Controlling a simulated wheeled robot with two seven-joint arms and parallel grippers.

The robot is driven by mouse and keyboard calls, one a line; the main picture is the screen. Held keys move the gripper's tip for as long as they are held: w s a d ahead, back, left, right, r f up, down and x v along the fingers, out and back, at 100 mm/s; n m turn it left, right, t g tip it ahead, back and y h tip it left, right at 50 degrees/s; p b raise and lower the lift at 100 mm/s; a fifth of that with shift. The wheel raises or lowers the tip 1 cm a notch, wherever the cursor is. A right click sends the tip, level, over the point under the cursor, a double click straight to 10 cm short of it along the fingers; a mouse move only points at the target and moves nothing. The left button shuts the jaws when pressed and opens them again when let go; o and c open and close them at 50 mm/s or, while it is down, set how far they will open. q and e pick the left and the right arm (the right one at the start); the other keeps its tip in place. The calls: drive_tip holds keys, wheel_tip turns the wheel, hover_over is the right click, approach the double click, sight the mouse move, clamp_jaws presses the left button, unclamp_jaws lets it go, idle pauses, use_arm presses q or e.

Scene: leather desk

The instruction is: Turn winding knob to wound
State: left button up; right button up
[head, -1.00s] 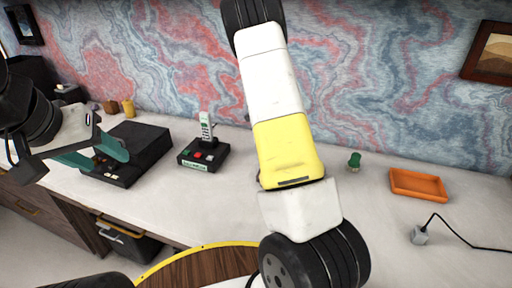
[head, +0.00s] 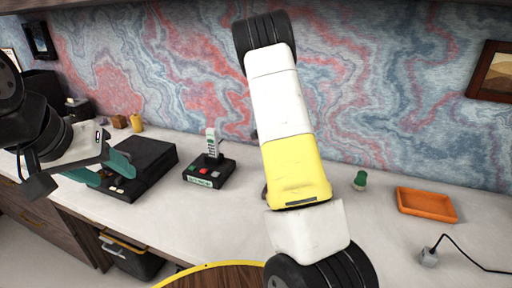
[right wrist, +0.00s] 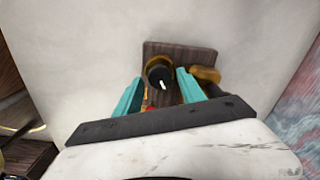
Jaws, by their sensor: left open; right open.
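In the right wrist view, a black winding knob (right wrist: 159,75) with a white pointer mark sits in a brass-coloured ring on a dark wooden block (right wrist: 180,52). The pointer slants toward the lower right. My right gripper (right wrist: 158,84) has its teal fingers apart, one on each side of the knob; I cannot tell whether they touch it. In the head view, the knob and this gripper are hidden behind my right arm. My left gripper (head: 103,174) is open at the left, over or beside a black box (head: 148,160).
A brass-coloured piece (right wrist: 205,74) sticks out beside the knob.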

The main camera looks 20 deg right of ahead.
drive_tip(key=n, duration=0.6)
drive_tip(key=shift+w, duration=0.15)
drive_tip(key=n, duration=1.7)
drive_tip(key=shift+a, duration=0.1)
drive_tip(key=n, duration=1.2)
drive_tip(key=shift+a, duration=0.1)
drive_tip(key=n, duration=1.1)
drive_tip(key=shift+r+n, duration=0.3)
drive_tip(key=shift+n, duration=0.4)
wheel_tip(320, 180, up, 7)
drive_tip(key=s+a+r+m+t, duration=0.1)
drive_tip(key=s+a+r+m, duration=0.3)
drive_tip(key=r, duration=0.5)
drive_tip(key=s+a+r+m+t, duration=0.2)
drive_tip(key=s+a+r+m, duration=0.3)
drive_tip(key=s+r+m, duration=0.4)
drive_tip(key=shift+r+m, duration=0.15)
drive_tip(key=shift+m, duration=0.45)
